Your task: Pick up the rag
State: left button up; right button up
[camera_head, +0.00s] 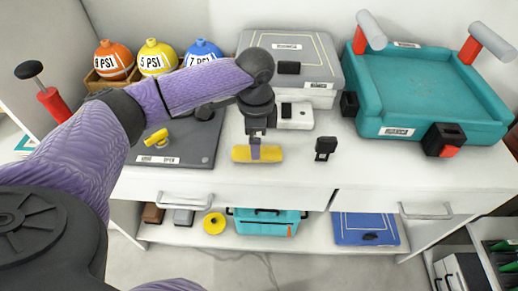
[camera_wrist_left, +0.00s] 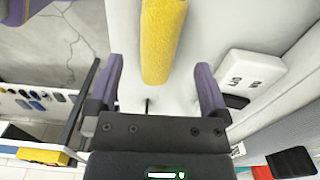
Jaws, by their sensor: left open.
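The yellow rag (camera_head: 240,154) lies on the white countertop near its front edge in the head view, looking like a short roll. It also shows in the left wrist view (camera_wrist_left: 163,40) at the top middle, running lengthwise away from the gripper. Contact with the rag cannot be told. My right gripper is not in view.
A small black object (camera_head: 325,148) stands right of the rag. Behind are a white box (camera_head: 298,118), a grey case (camera_head: 318,60) and a teal tray (camera_head: 430,90). A dark panel (camera_head: 196,150) lies left. Drawer handles stick out below the front edge.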

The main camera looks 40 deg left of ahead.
pick_arm(q)
notch_tip(320, 180, down, 4)
jog(key=shift+w+d+f+b, duration=0.1)
jog(key=shift+b, duration=1.05)
jog(key=shift+f, duration=0.15)
jog(key=shift+r, duration=0.25)
jog(key=shift+c, duration=0.3)
jog(key=c, duration=1.2)
jog(key=shift+r+p, duration=0.4)
notch_tip(320, 180, up, 9)
jog(key=p, duration=0.5)
jog(key=shift+r, duration=0.1)
